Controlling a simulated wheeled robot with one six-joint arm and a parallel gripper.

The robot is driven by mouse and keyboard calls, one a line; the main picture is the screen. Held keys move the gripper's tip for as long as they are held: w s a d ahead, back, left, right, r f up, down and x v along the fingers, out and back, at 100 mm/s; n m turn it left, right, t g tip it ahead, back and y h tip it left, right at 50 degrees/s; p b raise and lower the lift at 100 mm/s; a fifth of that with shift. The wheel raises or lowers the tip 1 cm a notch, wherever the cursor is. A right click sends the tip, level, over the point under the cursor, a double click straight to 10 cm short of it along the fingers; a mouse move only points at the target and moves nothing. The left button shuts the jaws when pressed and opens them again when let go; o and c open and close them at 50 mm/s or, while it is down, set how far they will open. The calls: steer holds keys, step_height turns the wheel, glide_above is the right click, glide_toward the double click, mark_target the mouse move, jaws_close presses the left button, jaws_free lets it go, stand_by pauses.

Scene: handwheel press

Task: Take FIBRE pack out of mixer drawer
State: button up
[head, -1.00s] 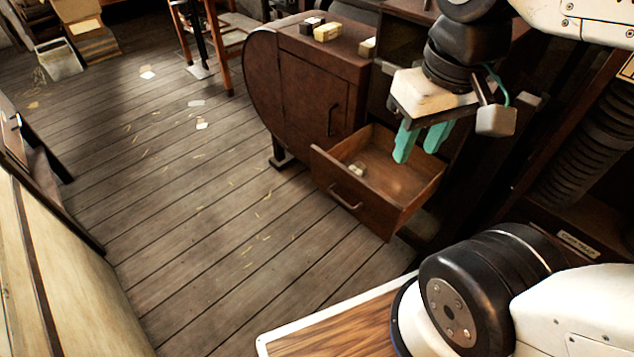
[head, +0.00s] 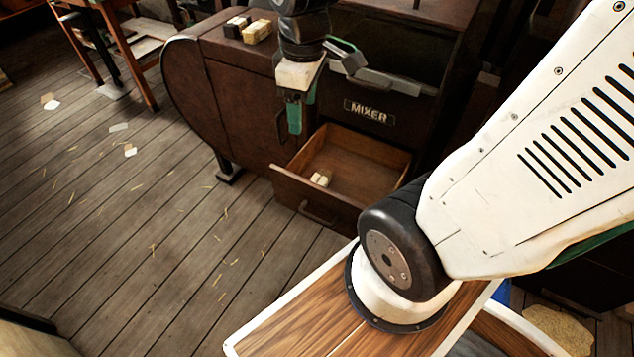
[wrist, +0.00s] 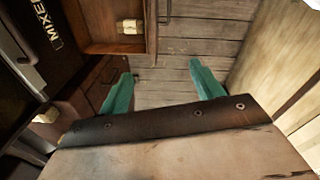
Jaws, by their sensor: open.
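The mixer drawer (head: 376,193) is pulled open below the MIXER label (head: 369,112). A small pale pack (head: 321,178) lies inside it, near the front left corner; its lettering is too small to read. The pack also shows in the wrist view (wrist: 129,27), in the drawer (wrist: 100,46) at the top. My gripper (head: 299,116) is open and empty, with green fingers pointing down, in front of the cabinet and above the drawer's left side. In the wrist view, the pack lies beyond the fingers (wrist: 160,70), with nothing between them but the floor behind.
A dark pack (head: 236,27) and a cream pack (head: 257,32) sit on top of the cabinet (head: 240,90). A grey bar or handle (head: 385,82) juts out right of my gripper. The plank floor (head: 140,220) left of the drawer is open, with scattered scraps.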

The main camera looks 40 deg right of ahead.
steer(key=w+d+f+n, duration=0.3)
steer(key=w+f+n, duration=0.1)
steer(key=f, duration=0.3)
steer(key=w+d+f+n, duration=0.3)
steer(key=f, duration=0.3)
steer(key=n+g, duration=0.1)
steer(key=n, duration=0.7)
glide_above(318, 180)
steer(key=f, duration=1.9)
steer(key=shift+s+d+f, duration=0.25)
steer(key=shift+s+d, duration=0.05)
steer(key=shift+d, duration=0.05)
steer(key=shift+w+a+f, duration=0.1)
steer(key=shift+a+f, duration=0.05)
steer(key=shift+f, duration=0.85)
steer(key=shift+w+a+f, duration=0.1)
steer(key=shift+w+f, duration=0.05)
steer(key=shift+f, duration=0.85)
steer(key=shift+w+a+f, duration=0.1)
steer(key=shift+a+f, duration=0.05)
steer(key=shift+f, duration=0.85)
steer(key=c, duration=1.1)
